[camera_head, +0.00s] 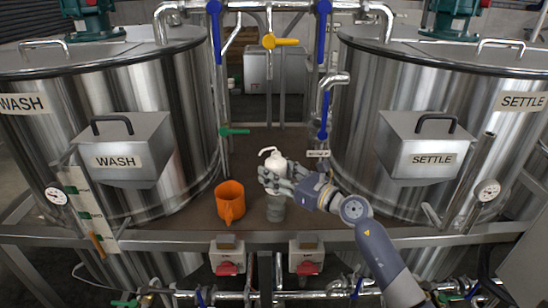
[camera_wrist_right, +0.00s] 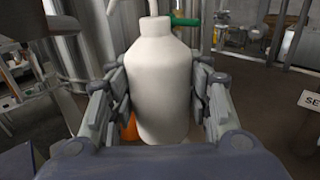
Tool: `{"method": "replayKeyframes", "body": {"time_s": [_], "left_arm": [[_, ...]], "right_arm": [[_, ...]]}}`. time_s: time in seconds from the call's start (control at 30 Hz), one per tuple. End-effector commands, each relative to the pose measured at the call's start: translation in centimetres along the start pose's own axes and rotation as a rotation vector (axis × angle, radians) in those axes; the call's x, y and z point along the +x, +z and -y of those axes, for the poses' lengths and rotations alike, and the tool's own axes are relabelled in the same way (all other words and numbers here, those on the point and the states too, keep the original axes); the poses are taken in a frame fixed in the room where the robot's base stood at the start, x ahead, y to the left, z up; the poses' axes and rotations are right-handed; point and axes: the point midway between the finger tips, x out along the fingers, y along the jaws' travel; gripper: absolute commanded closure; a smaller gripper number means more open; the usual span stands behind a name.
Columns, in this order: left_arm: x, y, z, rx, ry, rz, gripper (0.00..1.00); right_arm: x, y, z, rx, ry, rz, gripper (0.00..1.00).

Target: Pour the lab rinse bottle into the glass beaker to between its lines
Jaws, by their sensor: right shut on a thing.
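The white lab rinse bottle (camera_head: 273,161), with a thin bent spout at its top, is in my right gripper (camera_head: 277,180) in the head view. In the right wrist view the fingers of my right gripper (camera_wrist_right: 160,103) are shut on both sides of the bottle (camera_wrist_right: 160,80), which looks upright. A small grey, see-through-looking cylinder (camera_head: 276,209), likely the glass beaker, stands on the bench just below the gripper. The gripper covers its upper part, and I cannot make out its lines or any liquid. My left gripper is not in view.
An orange jug (camera_head: 230,203) stands on the brown bench (camera_head: 250,145), left of the grey cylinder. Large steel tanks marked WASH (camera_head: 90,130) and SETTLE (camera_head: 400,95) flank it. Pipes and a green valve handle (camera_head: 235,131) rise behind. A steel rail (camera_head: 160,240) runs along the front.

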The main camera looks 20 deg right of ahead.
Motion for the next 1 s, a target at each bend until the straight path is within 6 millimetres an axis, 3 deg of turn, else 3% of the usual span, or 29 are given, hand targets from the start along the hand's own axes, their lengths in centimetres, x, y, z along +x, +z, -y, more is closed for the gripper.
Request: {"method": "replayKeyframes", "body": {"time_s": [0.17, 0.8, 1.0], "left_arm": [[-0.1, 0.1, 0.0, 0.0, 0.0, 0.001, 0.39], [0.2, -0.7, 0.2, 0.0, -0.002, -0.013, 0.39], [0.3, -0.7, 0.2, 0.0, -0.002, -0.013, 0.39]], "right_arm": [[0.3, 1.0, 1.0, -0.009, 0.003, -0.003, 0.86], [-0.5, -1.7, 2.7, -0.307, 0.001, -0.144, 0.86], [-0.5, -1.8, 2.6, -0.299, 0.002, -0.14, 0.86]]}}
